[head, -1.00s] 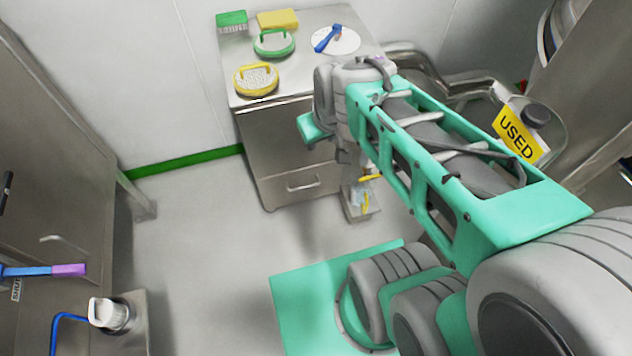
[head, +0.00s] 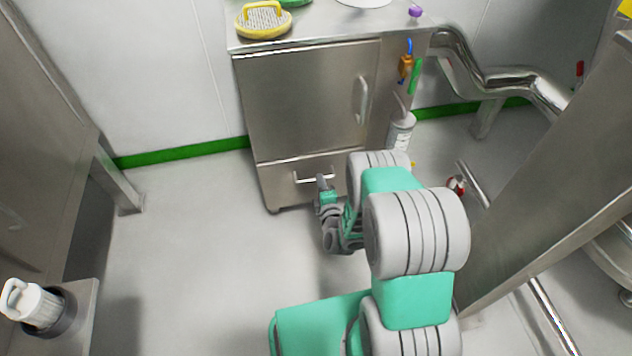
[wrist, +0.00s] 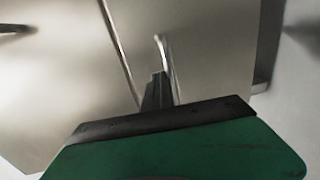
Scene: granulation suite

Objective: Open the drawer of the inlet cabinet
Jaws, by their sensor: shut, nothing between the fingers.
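The inlet cabinet (head: 305,100) is a steel unit against the back wall, with a large door above and a low drawer (head: 285,190) below. The drawer front looks flush with the cabinet. Its bar handle (head: 311,180) is partly covered by my gripper (head: 322,183), which is low in front of it. In the wrist view the drawer front (wrist: 215,45) fills the right part, and the curved drawer handle (wrist: 161,48) rises just beyond my fingertips (wrist: 158,82). My fingers look closed together, with nothing between them. I cannot tell whether they touch the handle.
The door's vertical handle (head: 363,98) is above the drawer. A white bottle (head: 401,132) is at the cabinet's right side, near steel pipes (head: 500,80). A yellow-rimmed round pad (head: 263,20) lies on top. The floor (head: 210,240) left of my arm is clear.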

